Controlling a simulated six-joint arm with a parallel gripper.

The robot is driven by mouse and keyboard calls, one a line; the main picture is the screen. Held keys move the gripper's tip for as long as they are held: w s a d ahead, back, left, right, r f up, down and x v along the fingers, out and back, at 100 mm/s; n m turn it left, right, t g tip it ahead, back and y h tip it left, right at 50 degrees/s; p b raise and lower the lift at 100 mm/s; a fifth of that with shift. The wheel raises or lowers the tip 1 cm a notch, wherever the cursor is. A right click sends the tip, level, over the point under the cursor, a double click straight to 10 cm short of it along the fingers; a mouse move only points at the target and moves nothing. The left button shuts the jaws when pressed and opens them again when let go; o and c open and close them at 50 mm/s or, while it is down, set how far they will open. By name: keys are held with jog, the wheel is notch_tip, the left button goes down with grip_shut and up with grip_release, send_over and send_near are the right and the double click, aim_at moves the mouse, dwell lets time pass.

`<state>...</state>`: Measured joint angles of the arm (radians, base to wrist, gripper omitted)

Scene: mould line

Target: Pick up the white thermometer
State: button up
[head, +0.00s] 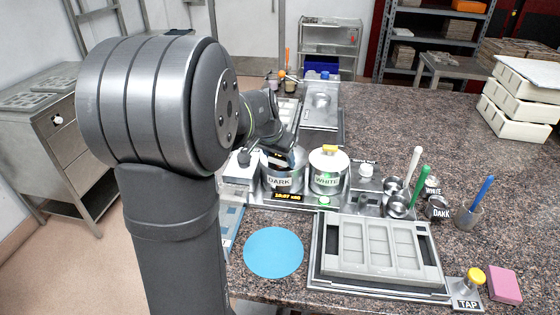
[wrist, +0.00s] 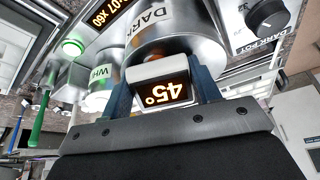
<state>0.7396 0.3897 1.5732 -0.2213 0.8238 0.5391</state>
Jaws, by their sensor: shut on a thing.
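In the wrist view a white-cased thermometer (wrist: 165,72) with a lit "45°" display sits between the blue fingers of my gripper (wrist: 165,88), which is shut on it. The thermometer is against or just in front of the DARK pot (wrist: 165,25); I cannot tell whether its lower part is inside. In the head view my gripper (head: 283,158) is over the rim of the DARK pot (head: 279,181), and the thermometer is mostly hidden there. The WHITE pot (head: 328,181) stands just right, with a small yellow piece (head: 329,148) on top.
A grey mould tray (head: 378,252) and a blue round mat (head: 273,252) lie in front. Metal cups (head: 397,206), green and blue-handled tools and a pink sponge (head: 504,285) are to the right. White stacked boxes (head: 523,95) stand at the back right.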

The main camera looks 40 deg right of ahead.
jog(key=shift+s+a+f, duration=0.1)
jog(key=shift+s+f, duration=0.05)
jog(key=shift+f, duration=0.2)
notch_tip(320, 180, up, 10)
jog(key=shift+d+r, duration=0.2)
jog(key=shift+s+d+f+n+t, duration=0.25)
jog(key=shift+s+d+n, duration=0.1)
jog(key=shift+s+d, duration=1.25)
jog(key=shift+s+d+f+n+t, duration=0.2)
jog(key=shift+s+d+n, duration=0.2)
jog(key=shift+s+d, duration=1.2)
jog(key=shift+s+d+f+n+t, duration=0.3)
jog(key=shift+s+d, duration=0.6)
jog(key=shift+d, duration=1.3)
jog(key=shift+f, duration=3.85)
